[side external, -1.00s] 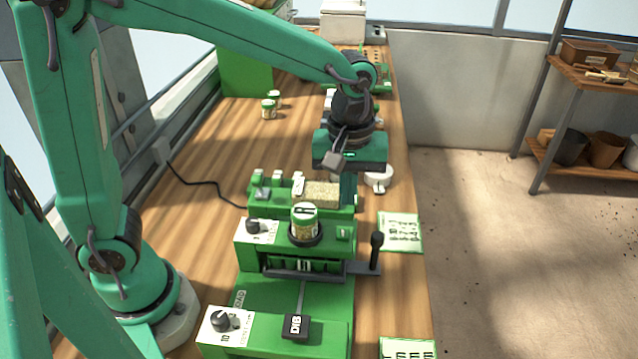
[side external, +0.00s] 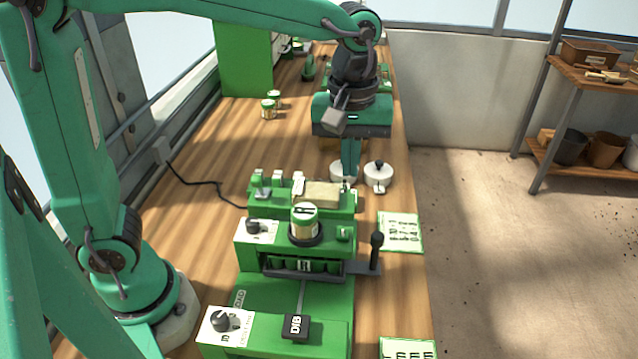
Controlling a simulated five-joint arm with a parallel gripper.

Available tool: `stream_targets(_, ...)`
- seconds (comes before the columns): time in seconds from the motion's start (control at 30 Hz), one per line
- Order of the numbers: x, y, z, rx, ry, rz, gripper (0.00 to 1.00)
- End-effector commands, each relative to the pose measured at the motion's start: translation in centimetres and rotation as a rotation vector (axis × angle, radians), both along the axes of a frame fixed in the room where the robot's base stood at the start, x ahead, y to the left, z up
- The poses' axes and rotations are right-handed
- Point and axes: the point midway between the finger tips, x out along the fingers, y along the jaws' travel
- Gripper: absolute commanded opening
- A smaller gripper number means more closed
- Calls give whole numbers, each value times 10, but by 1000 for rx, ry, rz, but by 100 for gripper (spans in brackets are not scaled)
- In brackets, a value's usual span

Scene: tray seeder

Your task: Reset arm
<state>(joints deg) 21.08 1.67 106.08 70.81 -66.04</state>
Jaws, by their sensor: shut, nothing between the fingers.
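My gripper (side external: 349,172) hangs pointing down above the bench, its fingers shut with nothing held. The fingertips are just behind the green seeder station (side external: 270,203), close to a white round pot (side external: 338,170); I cannot tell whether they touch it. A second white pot with a dark knob (side external: 378,174) stands just right of the fingers. The green tray seeder (side external: 290,262) stands in front, with a seed can (side external: 304,222) upright on top and a black-handled lever (side external: 376,250) at its right side.
Two small cans (side external: 269,107) stand farther back on the wooden bench (side external: 205,155). A tall green box (side external: 246,62) is at the back left. A printed card (side external: 401,231) lies near the bench's right edge. A black cable (side external: 205,184) runs on the left.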

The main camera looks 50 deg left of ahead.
Motion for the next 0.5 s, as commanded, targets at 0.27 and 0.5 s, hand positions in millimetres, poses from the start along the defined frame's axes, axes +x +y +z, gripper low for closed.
stream_targets(0.27,0,1,0,-1,-2,-3,0)
stream_targets(0.5,-9,16,6,-10,-40,-61,0)
